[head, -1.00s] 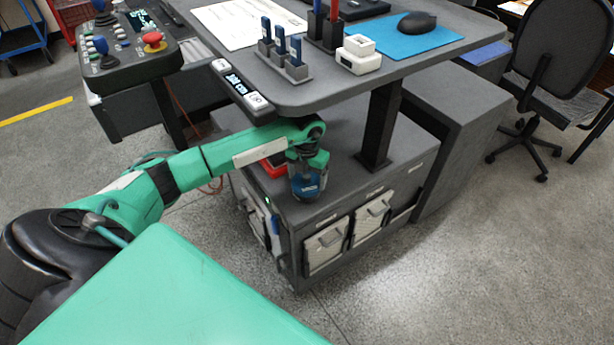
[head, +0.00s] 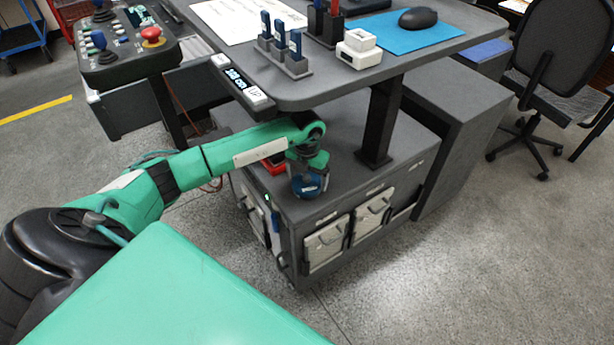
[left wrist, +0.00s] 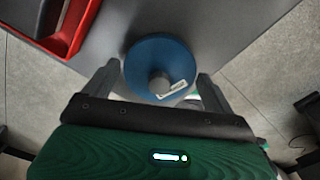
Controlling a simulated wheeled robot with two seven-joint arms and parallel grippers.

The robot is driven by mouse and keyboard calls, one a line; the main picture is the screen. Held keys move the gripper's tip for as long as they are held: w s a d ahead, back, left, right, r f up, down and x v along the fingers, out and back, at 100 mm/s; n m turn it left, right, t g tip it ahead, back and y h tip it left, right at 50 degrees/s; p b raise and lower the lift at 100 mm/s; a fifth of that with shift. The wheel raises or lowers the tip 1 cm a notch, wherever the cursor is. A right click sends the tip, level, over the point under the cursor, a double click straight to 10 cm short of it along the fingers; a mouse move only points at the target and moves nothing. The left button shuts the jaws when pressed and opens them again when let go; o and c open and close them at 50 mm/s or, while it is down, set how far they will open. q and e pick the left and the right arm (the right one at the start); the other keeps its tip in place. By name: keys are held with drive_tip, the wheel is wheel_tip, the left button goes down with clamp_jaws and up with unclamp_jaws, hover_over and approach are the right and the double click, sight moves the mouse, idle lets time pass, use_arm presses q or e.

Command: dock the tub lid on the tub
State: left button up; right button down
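A round blue piece with a grey knob-like centre and a pale label (left wrist: 150,52) lies in the middle of the left wrist view. It looks like the tub lid, seen from above. In the head view the blue piece (head: 311,187) is low at the dark cabinet top. My left gripper (left wrist: 158,69) points down over it, with its two fingers spread wide on either side. The gripper (head: 308,170) looks open, and I see no finger on the knob. Whether a tub is under the blue piece is hidden. My right gripper is not in view.
The dark cabinet (head: 345,190) carries a red tray (left wrist: 62,22) beside the blue piece. A desk top (head: 400,60) on a post overhangs the cabinet, close above my left arm. A control console (head: 125,50) stands at left. Open floor (head: 480,260) lies to the right.

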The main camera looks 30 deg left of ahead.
sight(307, 176)
use_arm(q)
drive_tip(key=shift+r+p, duration=0.85)
drive_tip(key=shift+r, duration=0.35)
drive_tip(key=shift+r+p, duration=0.65)
drive_tip(key=shift+r, duration=0.25)
drive_tip(key=shift+r+p, duration=0.4)
drive_tip(key=shift+r, duration=0.25)
drive_tip(key=shift+r+p, duration=0.45)
drive_tip(key=shift+r, duration=0.2)
drive_tip(key=shift+r+p, duration=0.55)
drive_tip(key=shift+r, duration=0.3)
wheel_tip(307, 176, up, 2)
drive_tip(key=shift+r+p, duration=0.25)
drive_tip(key=shift+p, duration=0.55)
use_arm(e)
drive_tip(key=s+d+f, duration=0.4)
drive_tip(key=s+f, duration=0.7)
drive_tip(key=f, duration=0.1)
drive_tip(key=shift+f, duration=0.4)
